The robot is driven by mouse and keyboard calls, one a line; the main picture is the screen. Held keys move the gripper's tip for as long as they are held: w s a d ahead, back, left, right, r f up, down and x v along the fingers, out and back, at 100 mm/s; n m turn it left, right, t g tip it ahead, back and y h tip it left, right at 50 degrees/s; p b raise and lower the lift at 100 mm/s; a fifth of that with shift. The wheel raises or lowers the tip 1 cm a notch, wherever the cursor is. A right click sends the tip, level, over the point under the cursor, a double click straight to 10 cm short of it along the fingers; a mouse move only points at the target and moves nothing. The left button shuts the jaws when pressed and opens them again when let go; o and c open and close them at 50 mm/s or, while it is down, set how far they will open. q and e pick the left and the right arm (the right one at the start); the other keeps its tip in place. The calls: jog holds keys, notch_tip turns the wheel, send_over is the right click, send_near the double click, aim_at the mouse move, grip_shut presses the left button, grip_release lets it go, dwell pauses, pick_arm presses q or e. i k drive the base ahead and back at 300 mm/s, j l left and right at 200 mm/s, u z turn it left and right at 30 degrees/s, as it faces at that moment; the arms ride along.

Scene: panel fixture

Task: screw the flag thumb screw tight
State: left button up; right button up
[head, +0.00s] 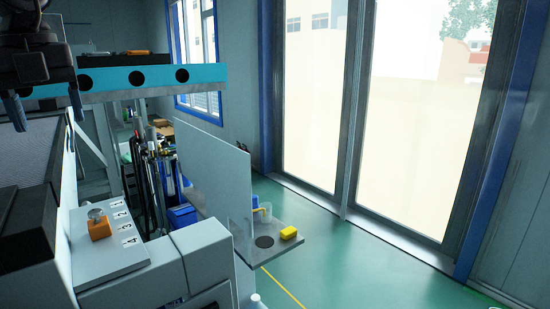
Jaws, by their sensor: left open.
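An orange block (99,229) stands on a light grey plate (95,262) at the lower left. A small round grey metal piece (95,214) sits on top of the block; it looks like the flag thumb screw, but it is too small to tell how deep it is seated. My left gripper (46,107) is at the upper left, pointing down, its two blue-tipped fingers apart and nothing seen between them. In the picture it is above and left of the orange block, apart from it. My right gripper is not in view.
Number labels (124,227) run along the plate. A blue-edged shelf (150,78) with round holes is close to my left gripper. Open green floor (350,265) is at right.

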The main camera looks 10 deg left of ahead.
aim_at(95, 214)
jog(key=k+l, duration=0.3)
jog(key=l, duration=0.15)
jog(key=k+l, duration=0.3)
jog(key=l, duration=0.15)
jog(key=k+l, duration=0.35)
jog(key=l, duration=0.1)
